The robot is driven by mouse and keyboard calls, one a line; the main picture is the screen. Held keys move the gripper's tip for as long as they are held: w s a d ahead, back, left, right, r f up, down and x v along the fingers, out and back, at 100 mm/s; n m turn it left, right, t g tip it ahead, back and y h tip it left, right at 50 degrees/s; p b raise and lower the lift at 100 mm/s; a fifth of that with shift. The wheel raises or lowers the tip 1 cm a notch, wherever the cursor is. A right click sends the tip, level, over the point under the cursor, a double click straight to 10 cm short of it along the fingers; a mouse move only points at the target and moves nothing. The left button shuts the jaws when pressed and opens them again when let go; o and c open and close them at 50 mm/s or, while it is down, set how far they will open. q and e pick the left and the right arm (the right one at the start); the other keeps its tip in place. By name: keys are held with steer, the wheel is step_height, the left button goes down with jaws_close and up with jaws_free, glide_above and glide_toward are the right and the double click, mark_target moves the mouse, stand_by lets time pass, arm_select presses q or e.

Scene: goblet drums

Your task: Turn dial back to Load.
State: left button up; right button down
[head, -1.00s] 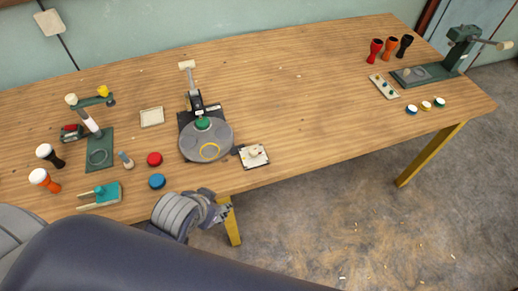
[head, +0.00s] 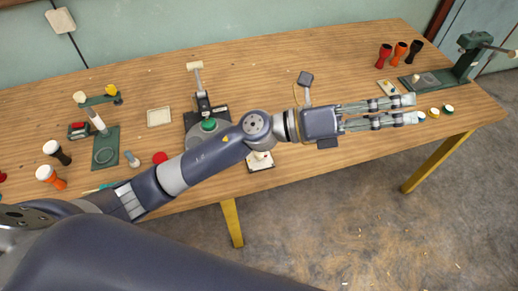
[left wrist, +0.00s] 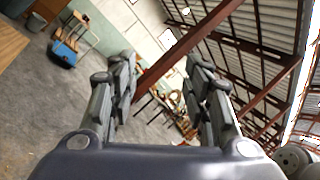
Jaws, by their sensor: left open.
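The likely dial is a cream knob (head: 260,157) on a small white square plate (head: 262,167) near the table's front edge, in the head view. My left forearm passes over it and hides part of it, so its setting cannot be read. My left gripper (head: 413,109) is stretched out to the right, well past the dial, with its two fingers apart and nothing between them. The left wrist view also shows the open fingers (left wrist: 160,80), with only the room beyond. My right gripper is not in view.
Behind my arm stands a press with a green-topped piece (head: 209,125); its round plate is mostly covered. A green stand (head: 106,146) and goblet drums (head: 50,172) are at left. A green press (head: 470,55), drums (head: 400,48) and small capped pucks (head: 434,112) are at right.

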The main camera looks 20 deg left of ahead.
arm_select(q)
steer(key=s+d+f+m+g+y, duration=0.2)
steer(key=s+f+m+g+y, duration=0.1)
steer(key=f+m+g, duration=0.4)
steer(key=m+t+y, duration=0.1)
steer(key=m+y, duration=0.6)
steer(key=y, duration=1.1)
glide_above(259, 155)
step_height(259, 155, down, 14)
steer(key=f, duration=0.3)
steer(key=f+p, duration=0.1)
steer(key=f, duration=0.2)
steer(key=f+p, duration=0.1)
steer(key=f, duration=0.2)
steer(key=shift+w+a, duration=0.15)
steer(key=shift+w, duration=0.25)
steer(key=shift+f, duration=0.65)
jaws_close()
